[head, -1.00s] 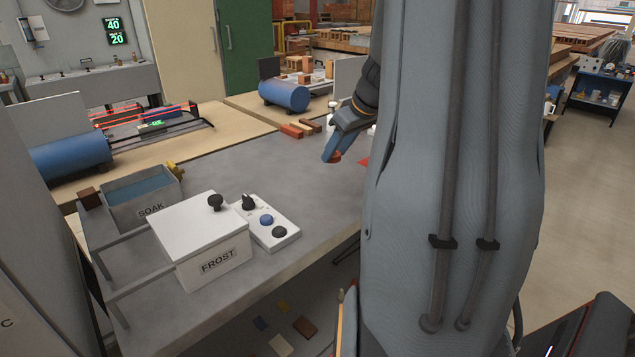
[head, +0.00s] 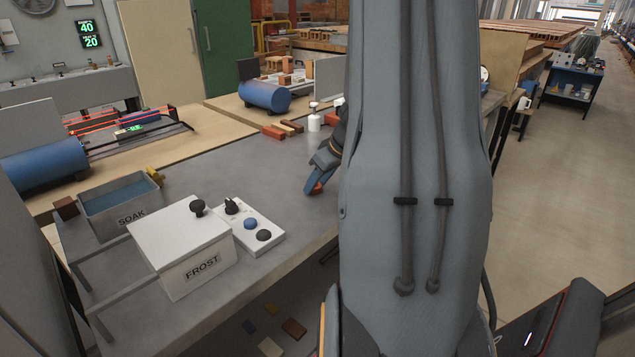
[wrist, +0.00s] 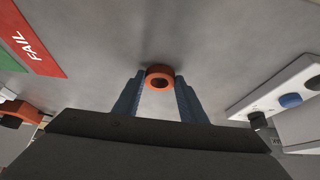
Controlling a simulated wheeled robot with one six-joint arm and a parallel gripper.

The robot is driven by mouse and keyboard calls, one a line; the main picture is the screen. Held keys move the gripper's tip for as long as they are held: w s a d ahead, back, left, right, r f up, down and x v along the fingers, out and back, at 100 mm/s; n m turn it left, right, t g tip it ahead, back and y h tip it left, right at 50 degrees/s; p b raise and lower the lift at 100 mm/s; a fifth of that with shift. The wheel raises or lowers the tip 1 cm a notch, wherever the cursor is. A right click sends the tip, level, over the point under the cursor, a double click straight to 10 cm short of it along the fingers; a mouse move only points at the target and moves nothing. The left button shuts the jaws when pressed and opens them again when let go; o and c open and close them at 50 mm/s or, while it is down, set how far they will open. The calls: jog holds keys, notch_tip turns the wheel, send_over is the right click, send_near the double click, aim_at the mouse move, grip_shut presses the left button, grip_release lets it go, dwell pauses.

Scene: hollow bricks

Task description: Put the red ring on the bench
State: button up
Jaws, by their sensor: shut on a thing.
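The red ring (wrist: 160,70) is held between the two blue fingertips of my gripper (wrist: 160,85) in the wrist view, its hole facing the camera. In the head view, my gripper (head: 315,188) is low over the grey bench (head: 240,165), right of the frost box, with a bit of the ring's red at its tips. A shadow lies on the bench close to the ring. I cannot tell whether the ring touches the bench.
The FROST box (head: 180,235), a control box with knobs (head: 250,228) and the SOAK tank (head: 122,205) stand on the bench's left. A red FAIL patch (wrist: 30,40) lies left in the wrist view. Small bricks and white bottles (head: 314,122) are behind. Bare bench surrounds my gripper.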

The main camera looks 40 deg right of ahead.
jog(key=shift+f, duration=0.15)
jog(key=o, duration=1.1)
jog(key=shift+c, duration=0.2)
jog(key=shift+r, duration=0.2)
jog(key=shift+s+r, duration=0.15)
jog(key=shift+r, duration=0.15)
jog(key=v, duration=1.1)
jog(key=shift+s+r, duration=0.1)
jog(key=shift+s, duration=0.05)
